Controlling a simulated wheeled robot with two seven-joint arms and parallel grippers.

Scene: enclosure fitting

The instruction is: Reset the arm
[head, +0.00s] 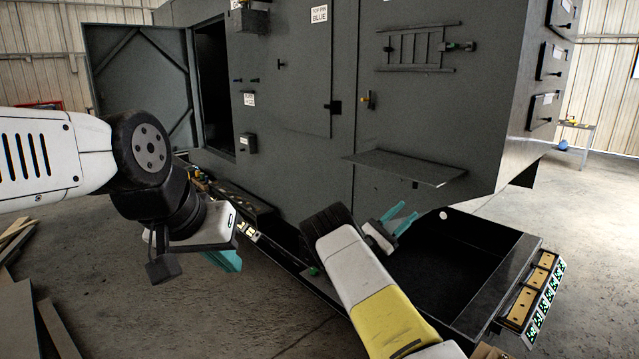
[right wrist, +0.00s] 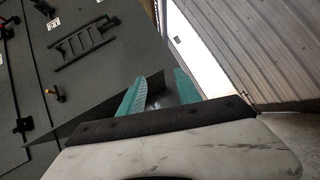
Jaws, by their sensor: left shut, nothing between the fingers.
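My left gripper (head: 228,261) has teal fingers pointing down and to the right, at the left in the head view. It is shut and empty, in front of the dark enclosure (head: 290,120) and above the concrete floor. My right gripper (head: 402,218) is in front of the enclosure, below a small shelf (head: 405,167) and beside the dark open tray. Its teal fingers are apart with nothing between them. They also show in the right wrist view (right wrist: 160,92), near the shelf's edge.
The dark open tray (head: 505,285) sticks out low at the right, with labelled tan blocks (head: 530,295) at its end. An open door (head: 138,80) stands at the enclosure's left. Boards (head: 20,310) lie on the floor at far left.

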